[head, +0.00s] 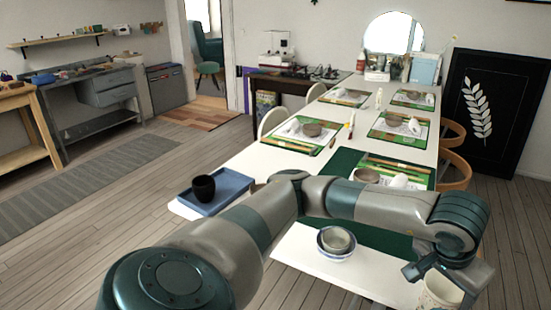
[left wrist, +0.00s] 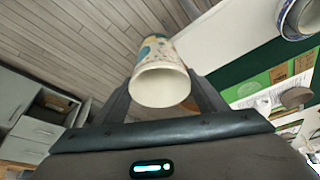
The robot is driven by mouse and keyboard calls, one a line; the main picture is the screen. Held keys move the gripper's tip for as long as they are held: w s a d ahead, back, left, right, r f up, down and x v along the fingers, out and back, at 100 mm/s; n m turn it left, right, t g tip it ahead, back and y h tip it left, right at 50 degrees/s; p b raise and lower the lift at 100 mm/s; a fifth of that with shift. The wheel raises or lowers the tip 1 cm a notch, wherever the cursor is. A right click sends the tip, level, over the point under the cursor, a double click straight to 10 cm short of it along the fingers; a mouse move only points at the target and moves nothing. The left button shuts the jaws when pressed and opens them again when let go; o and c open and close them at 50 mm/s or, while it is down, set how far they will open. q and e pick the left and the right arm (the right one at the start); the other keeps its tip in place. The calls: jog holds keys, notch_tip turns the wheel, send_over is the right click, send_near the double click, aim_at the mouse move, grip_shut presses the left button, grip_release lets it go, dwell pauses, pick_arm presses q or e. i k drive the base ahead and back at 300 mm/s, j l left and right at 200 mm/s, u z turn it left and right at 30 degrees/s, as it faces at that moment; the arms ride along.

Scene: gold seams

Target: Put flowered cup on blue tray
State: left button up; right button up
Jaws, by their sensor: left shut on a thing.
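The flowered cup (head: 439,291) is pale with coloured marks and shows at the bottom right of the head view. My left gripper (head: 444,276) is shut on it, at the right end of the white table. In the left wrist view the cup (left wrist: 158,74) sits between the two fingers of the left gripper (left wrist: 160,88), its open rim facing the camera. The blue tray (head: 232,184) lies at the table's left end, far from the gripper, with a black cup (head: 204,188) on it. My right gripper is not in view.
Stacked bowls (head: 336,240) stand on the near part of the white table (head: 300,252), left of the held cup. Green place settings with bowls (head: 312,130) line the table behind my arm. Wooden chairs (head: 455,170) stand along the right side.

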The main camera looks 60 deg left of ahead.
aim_at(227, 184)
jog(key=k+j+u, duration=0.15)
jog(key=j, duration=0.35)
jog(key=k+j+u, duration=0.15)
jog(key=j, duration=0.3)
jog(key=k+j+u, duration=0.15)
jog(key=j, duration=0.4)
jog(key=j+u, duration=0.15)
jog(key=j, duration=0.35)
jog(key=i, duration=0.45)
